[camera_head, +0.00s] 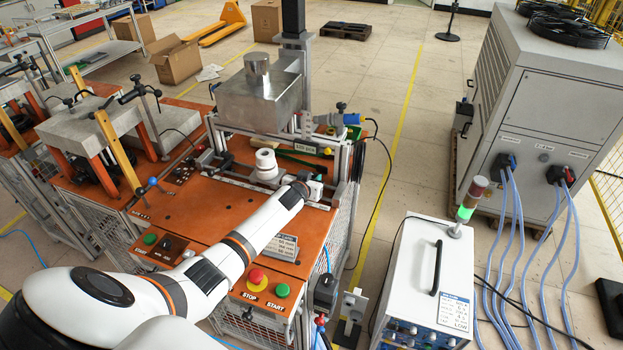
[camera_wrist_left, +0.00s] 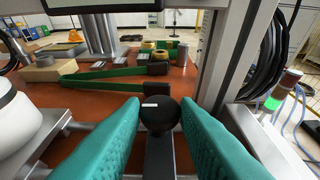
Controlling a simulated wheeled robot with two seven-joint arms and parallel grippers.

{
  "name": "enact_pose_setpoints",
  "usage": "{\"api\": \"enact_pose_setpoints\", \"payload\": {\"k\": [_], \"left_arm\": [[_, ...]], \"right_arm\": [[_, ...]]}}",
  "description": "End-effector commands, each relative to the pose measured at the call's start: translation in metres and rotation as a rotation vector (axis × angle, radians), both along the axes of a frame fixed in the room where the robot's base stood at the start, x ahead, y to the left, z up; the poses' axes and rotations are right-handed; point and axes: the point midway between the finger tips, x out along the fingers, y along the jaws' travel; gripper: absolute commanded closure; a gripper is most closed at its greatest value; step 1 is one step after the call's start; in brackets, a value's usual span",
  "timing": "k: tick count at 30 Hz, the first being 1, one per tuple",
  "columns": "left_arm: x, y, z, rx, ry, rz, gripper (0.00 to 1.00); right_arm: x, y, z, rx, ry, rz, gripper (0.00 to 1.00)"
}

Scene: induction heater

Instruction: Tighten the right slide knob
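The right slide knob (camera_wrist_left: 160,114) is a round black knob with a small white mark, in the middle of the left wrist view. My left gripper (camera_wrist_left: 161,104) has two teal fingers, one on each side of the knob. They stand apart with only slim gaps beside the knob, and I see no clear grip on it. In the head view my left arm reaches across the orange table (camera_head: 190,215) to the right end of the slide frame. Its wrist hides most of the fingers and knob there. My right gripper is not in view.
A white round part (camera_head: 266,166) stands left of my gripper. A metal upright (camera_wrist_left: 232,50) rises close on the right in the left wrist view. Green straps (camera_wrist_left: 115,72) lie behind the knob. The stop and start buttons (camera_head: 257,276) sit at the table's front.

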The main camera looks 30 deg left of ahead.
Motion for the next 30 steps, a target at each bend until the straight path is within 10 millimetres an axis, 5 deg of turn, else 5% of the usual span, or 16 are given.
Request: {"api": "enact_pose_setpoints", "payload": {"k": [20, 30], "left_arm": [[-0.001, 0.006, 0.000, 0.007, 0.002, -0.126, 0.95], [0.000, 0.011, -0.001, 0.007, -0.001, -0.284, 0.95]], "right_arm": [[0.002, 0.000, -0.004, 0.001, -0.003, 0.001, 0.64], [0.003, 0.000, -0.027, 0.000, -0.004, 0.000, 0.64]]}}
